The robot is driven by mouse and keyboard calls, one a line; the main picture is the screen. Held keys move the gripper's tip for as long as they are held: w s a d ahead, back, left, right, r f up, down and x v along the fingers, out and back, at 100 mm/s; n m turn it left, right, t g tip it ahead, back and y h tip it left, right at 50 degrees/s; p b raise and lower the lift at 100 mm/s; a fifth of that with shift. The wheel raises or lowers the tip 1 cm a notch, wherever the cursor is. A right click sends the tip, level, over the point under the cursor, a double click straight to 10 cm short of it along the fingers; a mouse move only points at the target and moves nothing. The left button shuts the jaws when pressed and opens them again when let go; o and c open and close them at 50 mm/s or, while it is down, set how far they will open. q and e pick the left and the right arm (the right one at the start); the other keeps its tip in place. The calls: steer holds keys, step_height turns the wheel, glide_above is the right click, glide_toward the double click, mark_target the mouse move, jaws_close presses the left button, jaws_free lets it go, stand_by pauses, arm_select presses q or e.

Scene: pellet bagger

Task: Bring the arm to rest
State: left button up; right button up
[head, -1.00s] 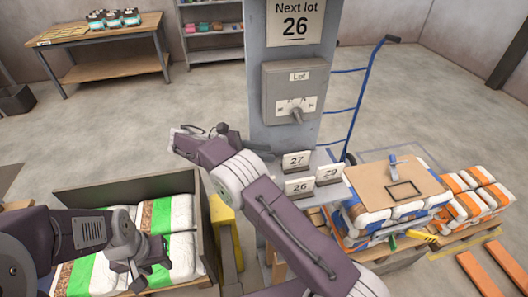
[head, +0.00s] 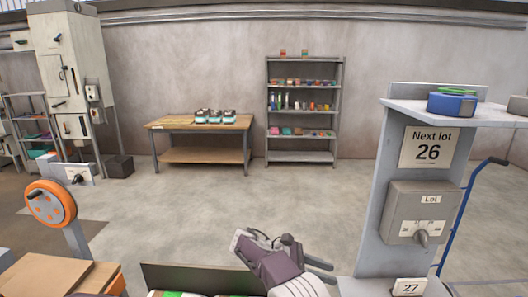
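My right gripper (head: 318,269) shows at the bottom of the head view, right of the middle, with its dark fingers pointing right. It is seen small and from the side, so I cannot tell whether it is open or shut. No object shows at its fingers. It is just left of the grey post with the lot dial (head: 422,237) and appears apart from it. My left gripper is out of view.
The grey post carries a "Next lot 26" sign (head: 427,147), and a card 27 (head: 409,287) stands below. A crate with bags (head: 200,278) shows at the bottom edge. A wooden table (head: 200,124) and a shelf unit (head: 304,61) stand far back. The floor between is clear.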

steer(key=s+d+r+m+g+y, duration=0.1)
steer(key=s+d+r+m, duration=0.1)
steer(key=d+r, duration=0.6)
steer(key=s+d+f+m+y, duration=0.2)
steer(key=s+d+y, duration=0.15)
steer(key=s, duration=0.45)
steer(key=s+a+f+m+t+y+p, duration=0.1)
steer(key=s+a+f+m+y, duration=0.7)
steer(key=s+f, duration=0.5)
steer(key=a+m, duration=0.1)
steer(key=m, duration=0.1)
steer(key=w+f+m+t, duration=0.1)
steer(key=a+m+t+y, duration=0.1)
steer(key=m, duration=0.1)
steer(key=shift+w+a+f+m, duration=0.25)
steer(key=shift+a+f+m, duration=0.05)
steer(key=shift+a+f, duration=0.05)
